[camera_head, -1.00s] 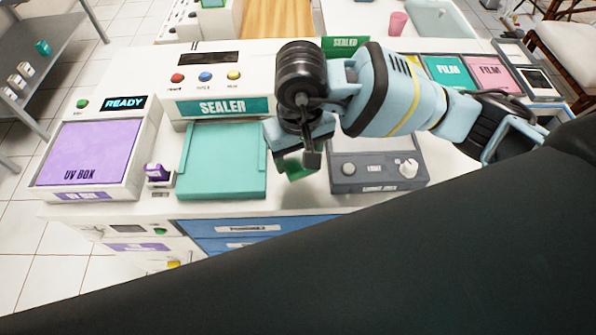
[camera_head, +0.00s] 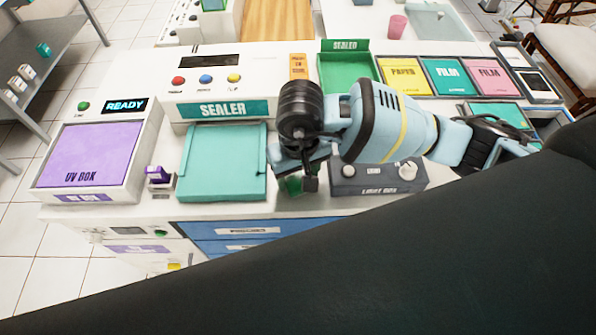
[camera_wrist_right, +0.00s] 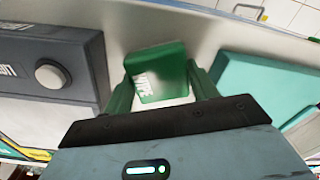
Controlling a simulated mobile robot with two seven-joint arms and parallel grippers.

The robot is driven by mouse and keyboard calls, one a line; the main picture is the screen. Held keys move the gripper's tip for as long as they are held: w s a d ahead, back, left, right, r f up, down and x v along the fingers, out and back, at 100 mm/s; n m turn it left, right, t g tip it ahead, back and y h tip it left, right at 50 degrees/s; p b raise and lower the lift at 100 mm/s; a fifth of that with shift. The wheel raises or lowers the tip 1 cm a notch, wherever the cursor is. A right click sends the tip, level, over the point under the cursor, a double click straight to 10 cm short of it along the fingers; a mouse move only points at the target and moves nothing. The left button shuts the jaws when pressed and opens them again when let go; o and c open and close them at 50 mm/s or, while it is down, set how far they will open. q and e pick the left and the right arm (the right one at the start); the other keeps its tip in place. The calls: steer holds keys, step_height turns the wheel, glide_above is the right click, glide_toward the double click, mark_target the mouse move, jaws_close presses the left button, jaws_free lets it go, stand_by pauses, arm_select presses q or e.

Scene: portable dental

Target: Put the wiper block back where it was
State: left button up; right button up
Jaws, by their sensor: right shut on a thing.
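The green wiper block (camera_wrist_right: 158,72) with white lettering is between the two green fingers of my right gripper (camera_wrist_right: 160,95) in the right wrist view. The gripper is shut on it, over the white counter between the teal sealer pad and the grey light box. In the head view my right gripper (camera_head: 300,185) hides most of the block; a bit of green (camera_head: 291,186) shows beside the fingers. I cannot tell whether the block touches the counter. My left gripper is not in view.
The teal sealer pad (camera_head: 222,165) lies just left of the gripper. The grey light box (camera_head: 375,181) with knobs is just right. A green sealed tray (camera_head: 347,70), paper and film bins (camera_head: 405,78) stand behind. The UV box (camera_head: 85,155) and purple-handled stamp (camera_head: 158,174) are left.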

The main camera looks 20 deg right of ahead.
mark_target(299, 177)
steer(key=shift+f, duration=0.25)
steer(key=o, duration=1)
steer(key=shift+o, duration=0.2)
steer(key=shift+r, duration=0.15)
step_height(299, 177, up, 12)
steer(key=shift+s, duration=0.2)
steer(key=shift+r, duration=0.1)
